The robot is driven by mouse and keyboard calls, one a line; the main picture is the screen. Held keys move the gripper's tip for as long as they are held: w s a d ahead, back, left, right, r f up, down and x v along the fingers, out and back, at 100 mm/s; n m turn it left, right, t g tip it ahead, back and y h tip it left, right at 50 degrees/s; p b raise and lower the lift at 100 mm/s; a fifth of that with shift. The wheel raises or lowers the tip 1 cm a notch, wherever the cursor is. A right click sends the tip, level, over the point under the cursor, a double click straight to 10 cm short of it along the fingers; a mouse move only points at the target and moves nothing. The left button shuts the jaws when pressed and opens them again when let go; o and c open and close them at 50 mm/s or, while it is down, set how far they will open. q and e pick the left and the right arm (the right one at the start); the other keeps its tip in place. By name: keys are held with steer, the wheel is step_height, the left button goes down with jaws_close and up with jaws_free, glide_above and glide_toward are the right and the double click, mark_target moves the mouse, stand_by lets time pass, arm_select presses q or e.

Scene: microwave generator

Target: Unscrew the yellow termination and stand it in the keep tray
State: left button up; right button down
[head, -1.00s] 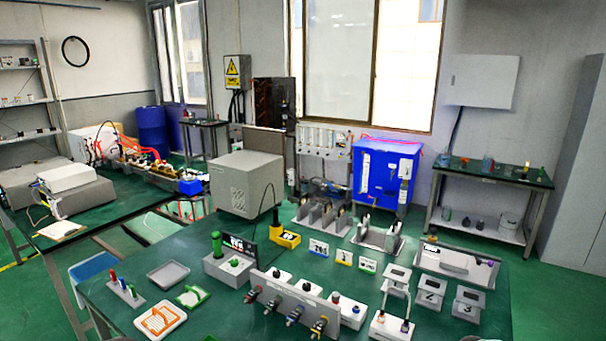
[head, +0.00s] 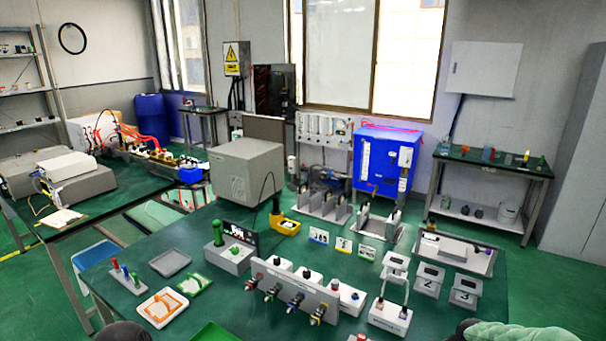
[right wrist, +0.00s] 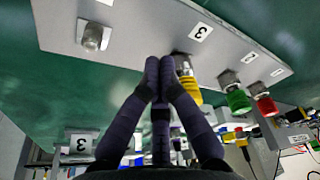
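A yellow-ringed fitting (head: 318,316) sits at the right end of the row on the front of a grey panel (head: 333,304) in the head view. In the right wrist view a yellow termination (right wrist: 189,92) hangs on a metal connector of the panel, just right of my right gripper's fingertips. My right gripper (right wrist: 159,66) has its dark fingers together, with nothing visible between them. Whether they touch the yellow piece is unclear. A shallow grey tray (head: 170,262) and a green tray (head: 213,333) lie on the bench; which is the keep tray is unclear. My left gripper's fingers are not visible.
Green (right wrist: 238,101) and red (right wrist: 265,105) terminations hang right of the yellow one; a bare metal connector (right wrist: 92,37) is on the left. A stand with coloured pegs (head: 126,277), a white tray with an orange item (head: 163,308) and numbered grey boxes (head: 428,280) share the bench.

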steer(key=shift+s+d, duration=0.1)
steer(key=shift+d, duration=0.05)
steer(key=shift+s+d+r, duration=0.1)
steer(key=shift+s+d, duration=0.05)
steer(key=shift+d, duration=0.05)
steer(key=p+v, duration=0.1)
steer(key=v, duration=0.1)
steer(key=p+v, duration=0.1)
steer(key=p, duration=0.1)
steer(key=w+p+v, duration=0.1)
steer(key=v, duration=0.1)
steer(key=shift+a+r, duration=0.35)
steer(key=shift+r, duration=0.1)
